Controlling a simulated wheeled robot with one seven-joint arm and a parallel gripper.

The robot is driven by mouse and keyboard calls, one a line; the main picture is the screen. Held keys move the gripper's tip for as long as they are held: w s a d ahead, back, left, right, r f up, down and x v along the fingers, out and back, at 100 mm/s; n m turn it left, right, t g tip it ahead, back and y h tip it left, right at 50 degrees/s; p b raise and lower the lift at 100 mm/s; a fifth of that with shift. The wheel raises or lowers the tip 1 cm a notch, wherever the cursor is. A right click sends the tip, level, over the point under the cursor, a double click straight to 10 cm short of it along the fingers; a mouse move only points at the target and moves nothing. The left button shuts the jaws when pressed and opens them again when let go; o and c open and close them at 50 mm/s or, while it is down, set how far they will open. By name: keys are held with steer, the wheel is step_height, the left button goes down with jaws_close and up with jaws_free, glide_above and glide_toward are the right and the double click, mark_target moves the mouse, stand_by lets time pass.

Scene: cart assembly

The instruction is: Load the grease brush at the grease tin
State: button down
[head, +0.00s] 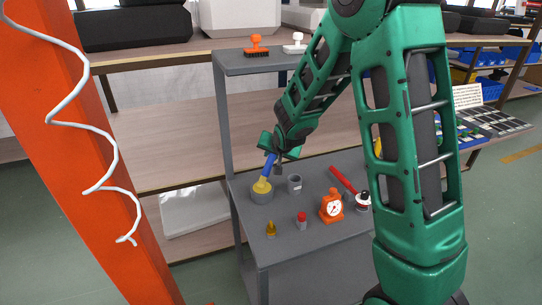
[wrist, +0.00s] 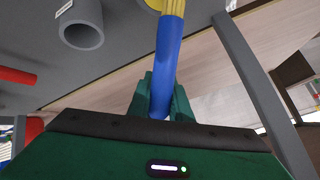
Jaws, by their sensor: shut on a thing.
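My gripper (head: 283,148) is shut on the blue handle of the grease brush (head: 270,164). The brush points down and to the left, its yellow head at the mouth of the grease tin (head: 262,197). The tin is a short grey round pot on the grey cart's lower shelf, with yellow at its top. I cannot tell how deep the bristles sit. In the wrist view my gripper (wrist: 163,98) holds the blue brush handle (wrist: 167,60). The yellow brush head is cut off by the top edge there, with only a little of the tin's area visible.
A grey hollow cup (head: 294,184) stands right beside the tin. An orange gauge (head: 332,206), a red-capped bottle (head: 301,220), a small yellow bottle (head: 271,229) and a red-handled tool (head: 343,181) share the shelf. A grey cart post (head: 223,120) rises close left.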

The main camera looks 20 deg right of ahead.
step_height(320, 180, up, 7)
stand_by(0.8)
stand_by(0.6)
